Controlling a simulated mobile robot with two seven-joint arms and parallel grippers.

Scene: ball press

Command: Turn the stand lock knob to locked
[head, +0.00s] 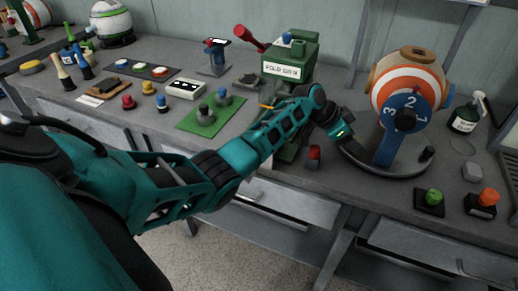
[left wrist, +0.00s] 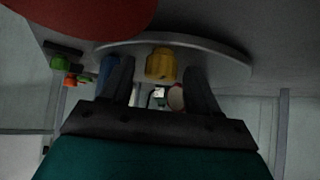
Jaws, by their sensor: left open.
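The ball stand has a grey round base (head: 405,170), a blue upright (head: 386,145) and a dial numbered 1, 2 and 3. It carries an orange-and-white striped ball (head: 385,85). My left gripper (head: 350,142) is at the left front of the base in the head view. In the left wrist view a yellow knob (left wrist: 163,65) stands at the base's rim (left wrist: 225,57). The open left fingers (left wrist: 159,84) lie on either side of the knob in the picture; contact cannot be told. No lock marking is readable. My right gripper is not in view.
A green fold machine (head: 290,65) stands behind my left arm. A red knob (head: 314,153) is left of the stand near the table edge. Green (head: 433,197) and orange (head: 489,197) buttons are at the front right, with a dark spray bottle (head: 467,115) behind.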

